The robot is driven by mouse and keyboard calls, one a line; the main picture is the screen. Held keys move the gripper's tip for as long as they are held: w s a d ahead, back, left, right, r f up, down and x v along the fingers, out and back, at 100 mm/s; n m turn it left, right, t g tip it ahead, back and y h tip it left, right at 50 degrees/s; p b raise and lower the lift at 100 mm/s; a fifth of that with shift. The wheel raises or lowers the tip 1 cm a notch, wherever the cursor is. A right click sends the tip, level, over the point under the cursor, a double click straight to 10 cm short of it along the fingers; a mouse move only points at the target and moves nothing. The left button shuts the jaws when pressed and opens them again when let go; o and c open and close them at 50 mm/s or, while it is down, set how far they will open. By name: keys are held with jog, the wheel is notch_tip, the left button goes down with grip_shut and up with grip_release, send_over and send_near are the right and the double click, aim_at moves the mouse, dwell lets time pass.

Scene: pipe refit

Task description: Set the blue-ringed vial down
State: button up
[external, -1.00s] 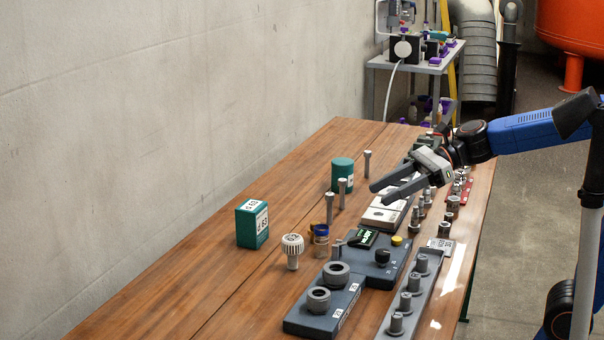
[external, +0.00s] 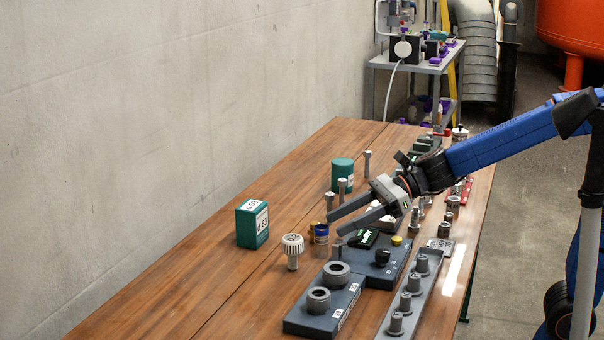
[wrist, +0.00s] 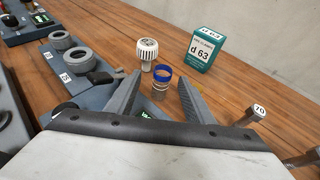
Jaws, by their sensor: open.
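The blue-ringed vial (external: 321,238) stands upright on the wooden table, between the white-capped grey part and the dark panel. It also shows in the wrist view (wrist: 161,82), beyond the fingertips and lined up with the gap between them. My gripper (external: 333,228) is open and empty, its fingers pointing left toward the vial. In the wrist view the two fingers (wrist: 160,88) are spread to either side of the vial's line. I cannot tell whether the fingertips are level with it.
A white ribbed-cap part (external: 292,250) stands left of the vial, and a green box (external: 252,224) behind it. A dark panel (external: 377,268) and a block with grey rings (external: 324,305) lie close by. Grey posts (external: 367,163) and a green cylinder (external: 342,176) stand farther back. The left tabletop is clear.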

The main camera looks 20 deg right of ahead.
aim_at(321, 230)
jog(key=shift+w+x, duration=0.15)
jog(key=shift+x, duration=1.35)
jog(key=shift+w+x, duration=0.1)
jog(key=shift+x, duration=1.35)
grip_shut()
